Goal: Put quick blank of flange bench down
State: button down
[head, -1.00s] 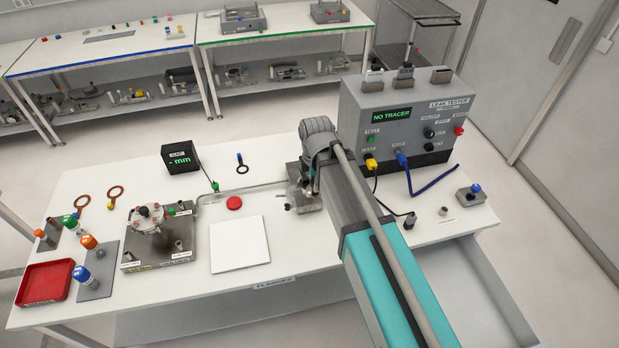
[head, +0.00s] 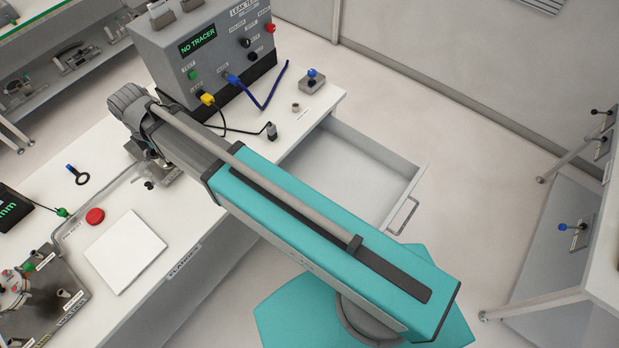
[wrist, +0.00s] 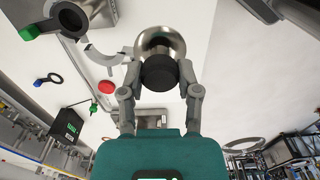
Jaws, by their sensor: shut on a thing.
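My gripper (wrist: 160,82) is shut on the quick blank (wrist: 160,42), a shiny round metal piece with a black knob (wrist: 158,74) between the two fingers. In the head view the fingers and the blank are mostly hidden behind my wrist. The wrist is over the flange bench (head: 205,225), left of the leak tester's front. A white square pad (head: 125,252) and a red disc (head: 95,216) lie on the bench left of my arm. The red disc also shows in the wrist view (wrist: 110,87). I cannot tell how high the blank is above the bench.
The leak tester (head: 210,65) stands behind my wrist, with yellow and blue connectors and loose cables. A flange fixture (head: 35,295) is at the left edge. A small block with a blue knob (head: 312,82) stands near the bench end. A drawer (head: 350,175) stands open at the right.

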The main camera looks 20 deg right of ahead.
notch_tip(320, 180, down, 11)
jog(key=b, duration=0.9)
jog(key=shift+b, duration=0.35)
jog(key=shift+r, duration=0.1)
